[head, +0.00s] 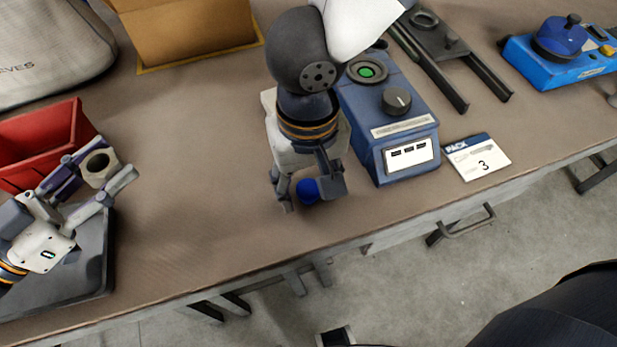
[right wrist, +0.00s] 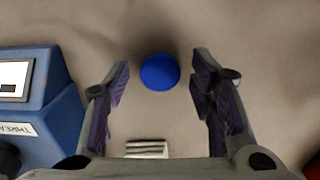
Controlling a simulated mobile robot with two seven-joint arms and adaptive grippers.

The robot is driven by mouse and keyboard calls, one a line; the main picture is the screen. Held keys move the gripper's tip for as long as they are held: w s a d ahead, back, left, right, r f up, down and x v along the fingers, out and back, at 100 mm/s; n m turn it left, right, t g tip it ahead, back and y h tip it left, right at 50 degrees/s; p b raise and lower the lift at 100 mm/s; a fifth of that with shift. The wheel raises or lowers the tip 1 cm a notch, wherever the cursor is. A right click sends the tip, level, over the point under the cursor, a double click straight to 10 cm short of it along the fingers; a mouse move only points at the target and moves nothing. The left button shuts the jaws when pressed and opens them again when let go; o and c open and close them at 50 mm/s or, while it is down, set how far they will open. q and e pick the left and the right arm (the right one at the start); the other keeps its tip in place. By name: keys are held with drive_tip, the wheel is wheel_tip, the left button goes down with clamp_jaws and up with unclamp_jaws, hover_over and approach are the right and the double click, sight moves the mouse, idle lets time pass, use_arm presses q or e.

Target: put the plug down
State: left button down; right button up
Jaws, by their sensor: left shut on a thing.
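The plug seems to be the small round blue piece (head: 307,190) near the table's front edge. In the right wrist view the blue piece (right wrist: 160,72) shows as a disc between and just beyond my fingertips, with a gap on both sides. My right gripper (head: 312,192) points down over it, open; its fingers (right wrist: 160,85) do not touch it. My left gripper (head: 98,180), at the left, is shut on a grey-beige part with a dark round hole (head: 97,163), held above a dark tray. Whether the blue piece rests fully on the table is hard to tell.
A blue device (head: 385,125) with a knob and green button stands right of my right gripper. A red bin (head: 45,140) and dark tray (head: 100,225) are at the left. The table (head: 200,130) between is clear.

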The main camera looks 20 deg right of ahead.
sight(308, 189)
drive_tip(key=shift+r, duration=0.1)
use_arm(q)
drive_tip(key=shift+m+h, duration=0.3)
drive_tip(key=shift+m, duration=0.1)
wheel_tip(308, 189, up, 4)
drive_tip(key=shift+r+p, duration=0.1)
drive_tip(key=shift+p, duration=0.65)
use_arm(e)
wheel_tip(308, 189, up, 12)
drive_tip(key=shift+r, duration=0.1)
